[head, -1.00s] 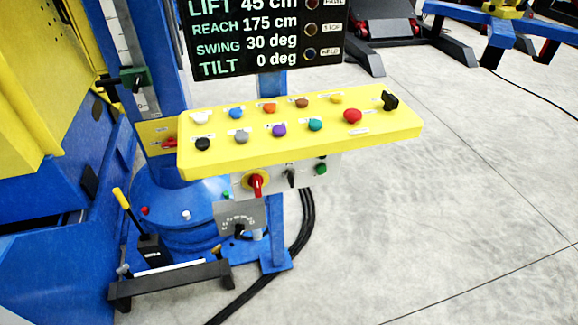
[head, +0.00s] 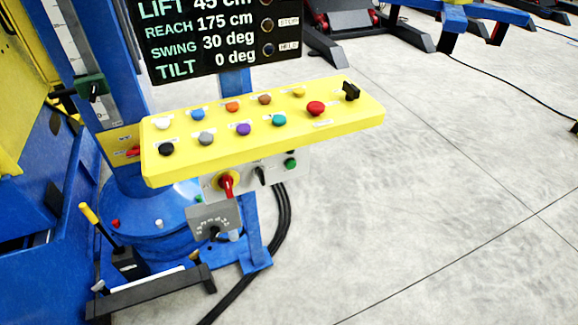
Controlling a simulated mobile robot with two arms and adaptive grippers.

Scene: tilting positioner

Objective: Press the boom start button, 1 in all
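A yellow control panel (head: 210,155) on a blue post carries two rows of coloured buttons with small labels I cannot read. The back row has white (head: 162,123), blue (head: 198,115), orange (head: 232,106), brown (head: 264,99) and yellow (head: 299,92) buttons. A black switch (head: 351,91) sits at the right end. Which one is the boom start button I cannot tell. Neither gripper is in view.
Below the panel, a grey box holds a red-and-yellow rotary switch (head: 226,184) and a green button (head: 291,163). A display (head: 207,45) stands behind it. A yellow-handled lever (head: 99,224) and a black pedal frame (head: 150,291) are at lower left.

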